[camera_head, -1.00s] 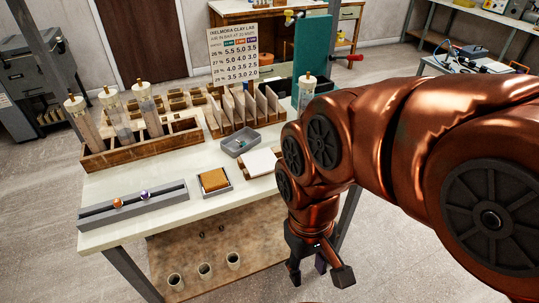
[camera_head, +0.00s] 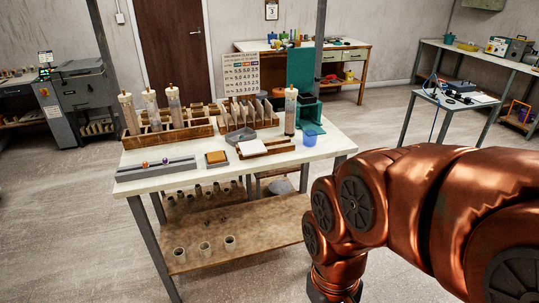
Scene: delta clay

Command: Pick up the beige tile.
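The worktable (camera_head: 190,178) stands left of my arm. Several thin beige tiles stand on edge in a wooden rack (camera_head: 236,127) at its back; I cannot tell which is the beige tile meant. A pale, almost white flat slab (camera_head: 252,148) lies near the table's middle. An orange-brown tile (camera_head: 216,157) lies in a small grey tray left of it. My copper arm comes in from the right and runs down to the bottom edge, right of the table. My gripper is below the picture and out of view.
Capped cylinders (camera_head: 128,112) stand in a wooden rack, with another (camera_head: 290,110) at right near a blue cup (camera_head: 310,138). A grey rail (camera_head: 156,169) holds two small balls. Several cups (camera_head: 205,249) stand on the lower shelf (camera_head: 255,225). Floor is open left and right.

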